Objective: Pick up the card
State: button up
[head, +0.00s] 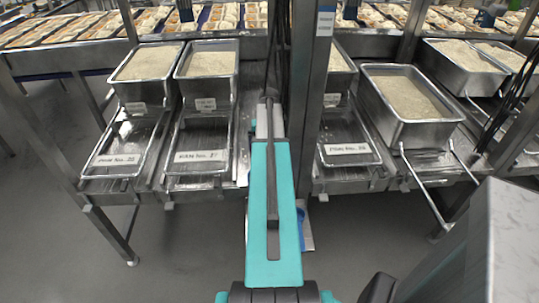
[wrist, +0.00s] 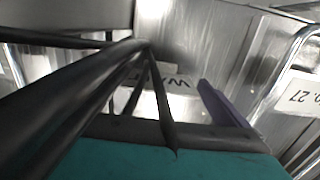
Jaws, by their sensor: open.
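Several white cards with dark lettering sit in the tray frames. In the head view one card (head: 115,160) is at the far left, a second card (head: 200,156) is just left of my arm, and a third card (head: 348,149) is to its right. In the wrist view a card with large upside-down letters (wrist: 175,82) lies ahead, partly hidden by dark cables. My gripper (wrist: 204,88) shows only in part there, as a purple finger close to the right side of that card. It is open; contact with the card cannot be told. The arm hides the gripper in the head view.
Metal bins of pale grain (head: 207,63) stand behind the cards, with another large bin (head: 405,98) at right. A steel post (head: 309,100) rises right of my arm. Another card (wrist: 300,93) shows at the wrist view's right edge. Front floor is mostly clear.

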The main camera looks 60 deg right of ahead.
jog(key=shift+f, duration=1.2)
jog(key=c, duration=0.9)
